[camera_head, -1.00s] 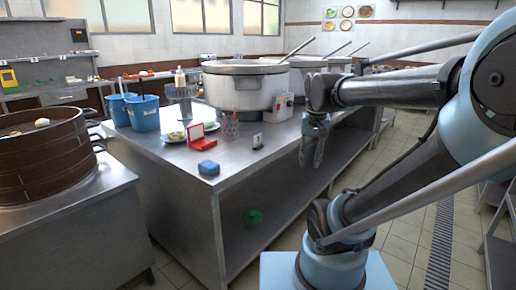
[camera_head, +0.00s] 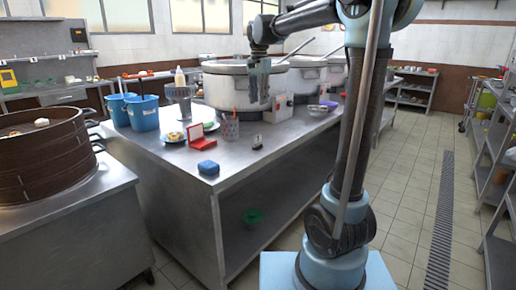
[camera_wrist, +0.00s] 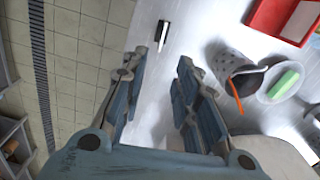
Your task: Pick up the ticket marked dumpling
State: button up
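A small black-and-white upright card or holder (camera_head: 257,142) stands on the steel table near its right edge; it also shows in the wrist view (camera_wrist: 162,33), dark with a white edge. I cannot read any marking on it, so I cannot tell whether it is the dumpling ticket. My gripper (camera_head: 258,98) hangs pointing down in front of the large stockpot, above the table and apart from the card. In the wrist view my gripper (camera_wrist: 158,62) has its two fingers spread with nothing between them, and the card lies beyond the fingertips.
A mesh cup (camera_head: 230,129), a red open case (camera_head: 201,135), a blue block (camera_head: 208,168) and plates stand left of the card. Large stockpots (camera_head: 225,92) stand behind, with a white box (camera_head: 278,112) beside them. Floor (camera_head: 410,200) is clear on the right.

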send_over(258, 136)
jog(key=f, duration=1.2)
jog(key=shift+w+a, duration=0.2)
jog(key=shift+w, duration=0.15)
jog(key=shift+s+d+f, duration=0.1)
jog(key=shift+f, duration=1.25)
jog(key=shift+s+f, duration=0.1)
jog(key=shift+f, duration=1.2)
grip_shut()
